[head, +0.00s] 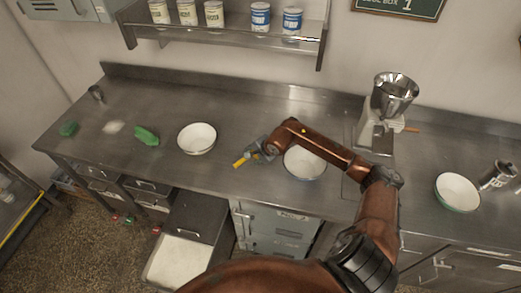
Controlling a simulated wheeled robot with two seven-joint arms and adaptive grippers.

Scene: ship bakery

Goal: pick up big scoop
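A yellow handle-like piece (241,161) shows on the steel counter near the front edge, in the middle of the head view. It may be the handle of the big scoop, but the rest of it is hidden or blends with my gripper. My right gripper (256,150) is a small grey shape right at the yellow piece, low over the counter. I cannot tell whether its fingers are open or closed on the piece. My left gripper is not in view.
A white bowl (197,137) stands left of my gripper; another bowl (304,163) lies partly under my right arm. Green items (146,136) and a white powder patch (113,127) are further left. A mixer-like machine with a steel hopper (396,92) stands right. A wall shelf (225,38) holds tins.

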